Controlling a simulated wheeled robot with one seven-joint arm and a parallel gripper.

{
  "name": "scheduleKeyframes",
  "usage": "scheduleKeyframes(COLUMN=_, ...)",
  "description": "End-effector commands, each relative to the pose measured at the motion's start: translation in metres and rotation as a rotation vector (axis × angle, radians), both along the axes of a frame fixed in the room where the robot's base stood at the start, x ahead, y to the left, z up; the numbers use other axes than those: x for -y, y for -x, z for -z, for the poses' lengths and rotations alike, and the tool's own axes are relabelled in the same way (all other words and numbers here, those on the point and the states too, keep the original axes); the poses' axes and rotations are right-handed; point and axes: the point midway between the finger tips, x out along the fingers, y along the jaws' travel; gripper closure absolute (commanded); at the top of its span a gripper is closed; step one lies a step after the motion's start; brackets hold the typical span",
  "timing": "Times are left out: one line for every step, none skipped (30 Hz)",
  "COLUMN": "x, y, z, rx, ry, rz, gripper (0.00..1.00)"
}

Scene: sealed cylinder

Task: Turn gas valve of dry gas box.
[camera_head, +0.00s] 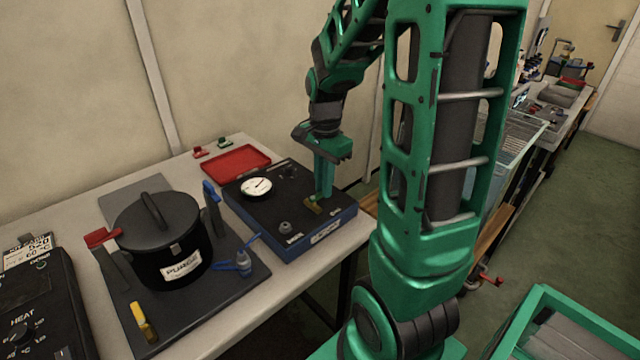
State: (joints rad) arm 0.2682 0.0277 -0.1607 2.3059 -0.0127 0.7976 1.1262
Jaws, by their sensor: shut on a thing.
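The dry gas box (262,209) is a dark flat box with blue sides on the table, with a round white gauge (256,187) on its top. A small brass-yellow valve handle (313,208) is at the right part of its top. My gripper (319,200) points straight down from the green arm, with its fingertips at this handle. It is shut on the handle, and the fingers hide part of it. A grey knob (285,228) stands on the box top, left of the gripper.
Left of the box, a black lidded pot (158,238) labelled PURGE stands on a dark plate with red, blue and yellow levers. A red tray (236,162) lies behind the box. A black heater unit (35,300) is at the far left.

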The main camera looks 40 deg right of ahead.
Motion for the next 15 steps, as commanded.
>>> scheduleKeyframes(x=-0.0030, y=-0.0023, z=-0.0009, rx=0.005, ry=-0.003, rz=-0.005, gripper=1.00)
scheduleKeyframes(x=-0.0030, y=-0.0023, z=-0.0009, rx=0.005, ry=-0.003, rz=-0.003, gripper=1.00)
scheduleKeyframes(x=-0.0031, y=-0.0023, z=-0.0009, rx=0.005, ry=-0.003, rz=-0.001, gripper=1.00)
scheduleKeyframes(x=-0.0031, y=-0.0022, z=-0.0009, rx=0.005, ry=-0.003, rz=-0.001, gripper=1.00)
scheduleKeyframes(x=-0.0031, y=-0.0023, z=-0.0009, rx=0.005, ry=-0.003, rz=0.000, gripper=1.00)
scheduleKeyframes(x=-0.0031, y=-0.0023, z=-0.0009, rx=0.005, ry=-0.003, rz=0.000, gripper=1.00)
scheduleKeyframes(x=-0.0032, y=-0.0023, z=-0.0009, rx=0.005, ry=-0.003, rz=0.000, gripper=1.00)
scheduleKeyframes(x=-0.0032, y=-0.0023, z=-0.0009, rx=0.005, ry=-0.003, rz=-0.001, gripper=1.00)
scheduleKeyframes(x=-0.0032, y=-0.0023, z=-0.0009, rx=0.005, ry=-0.003, rz=-0.001, gripper=1.00)
scheduleKeyframes(x=-0.0032, y=-0.0023, z=-0.0009, rx=0.005, ry=-0.003, rz=-0.001, gripper=1.00)
scheduleKeyframes(x=-0.0033, y=-0.0023, z=-0.0010, rx=0.005, ry=-0.003, rz=-0.001, gripper=1.00)
scheduleKeyframes(x=-0.0033, y=-0.0023, z=-0.0010, rx=0.005, ry=-0.003, rz=-0.002, gripper=1.00)
scheduleKeyframes(x=-0.0033, y=-0.0024, z=-0.0010, rx=0.005, ry=-0.003, rz=-0.002, gripper=1.00)
scheduleKeyframes(x=-0.0033, y=-0.0024, z=-0.0010, rx=0.005, ry=-0.003, rz=-0.002, gripper=0.81)
scheduleKeyframes(x=-0.0030, y=-0.0022, z=-0.0010, rx=0.005, ry=-0.003, rz=-0.001, gripper=0.72)
